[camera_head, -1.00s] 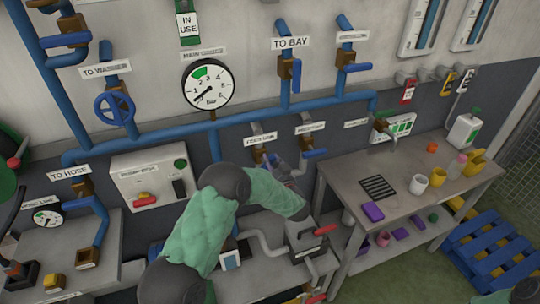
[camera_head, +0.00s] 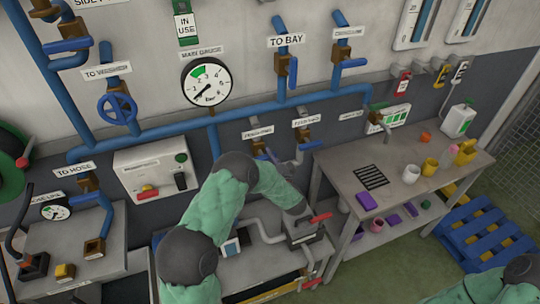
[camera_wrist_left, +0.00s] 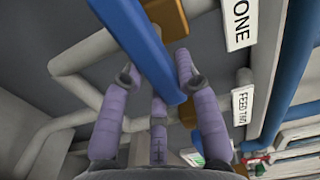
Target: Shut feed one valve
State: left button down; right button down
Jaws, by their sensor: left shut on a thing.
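My left gripper (camera_wrist_left: 157,80) is shut on this lever, with purple-grey fingers on both sides. In the head view the left gripper (camera_head: 270,160) is small and partly hidden behind my forearm. My right gripper is out of view; only part of that arm shows at the lower right.
The feed two valve (camera_head: 303,135) with a blue lever is close on the right. A breaker box (camera_head: 157,170) hangs to the left.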

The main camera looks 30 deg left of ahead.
pick_arm(q)
jog(key=shift+f+m, duration=0.1)
jog(key=shift+m, duration=0.4)
jog(key=c, duration=0.9)
grip_release()
jog(key=v, duration=1.2)
jog(key=shift+f, duration=0.1)
